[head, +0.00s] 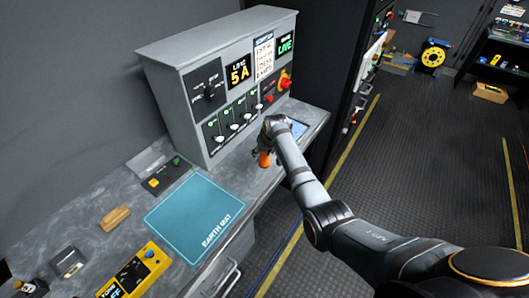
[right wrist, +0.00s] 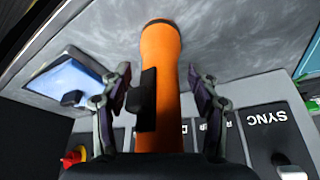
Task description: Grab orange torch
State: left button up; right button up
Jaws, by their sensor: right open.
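The orange torch (head: 264,159) stands on the grey bench in front of the control panel, partly hidden by my right gripper (head: 268,148) in the head view. In the right wrist view the torch (right wrist: 160,80) runs between the two fingers of my right gripper (right wrist: 163,92). It has a black switch on its side. The fingers are apart, one on each side of the torch, with a gap showing at each side. My left gripper is not in view.
The grey control panel (head: 218,85) with switches and a red knob stands close behind the torch. A tablet (head: 299,129) lies right of it. A teal mat (head: 195,217), wooden block (head: 115,218) and yellow tester (head: 137,271) lie on the bench to the left.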

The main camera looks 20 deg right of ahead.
jog(key=shift+f, duration=0.15)
grip_shut()
dwell(0.4)
jog(key=shift+w+r+b, duration=0.1)
jog(key=shift+r+b, duration=0.3)
jog(key=shift+r, duration=0.25)
jog(key=shift+r+b, duration=0.45)
jog(key=shift+r, duration=0.25)
jog(key=s+d+r+b, duration=0.3)
jog(key=s+d+r, duration=0.5)
jog(key=s+r, duration=0.2)
jog(key=shift+s+d+r, duration=0.25)
jog(key=shift+s+d, duration=0.05)
jog(key=shift+s, duration=0.3)
